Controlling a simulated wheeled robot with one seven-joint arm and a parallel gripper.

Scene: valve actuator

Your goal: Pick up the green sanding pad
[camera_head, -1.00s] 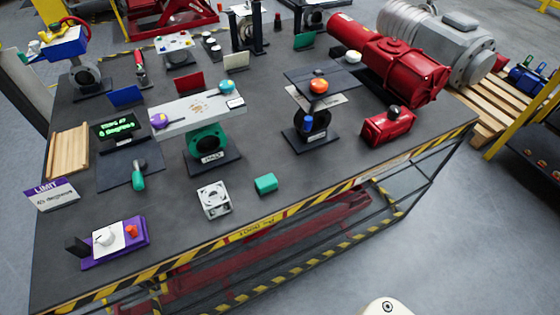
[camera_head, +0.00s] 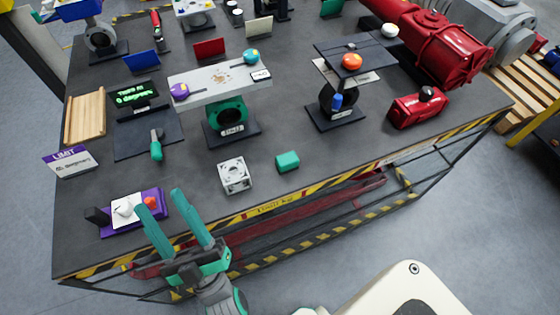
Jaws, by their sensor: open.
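The green sanding pad, a small teal-green block (camera_head: 287,161), lies on the dark workbench (camera_head: 330,180) near its front edge. It sits just right of a square light-grey metal part (camera_head: 235,176). My gripper (camera_head: 176,212) has two teal fingers spread apart with nothing between them. It is at the bench's front edge, left of and nearer than the block, well apart from it. The gripper is close to the purple control box, but I cannot tell the exact gap.
A purple control box (camera_head: 120,212) with knobs stands at the front left. Behind the block are a green valve on a stand (camera_head: 229,118) and another valve stand (camera_head: 338,102). A red box (camera_head: 417,107) is to the right. The bench just right of the block is clear.

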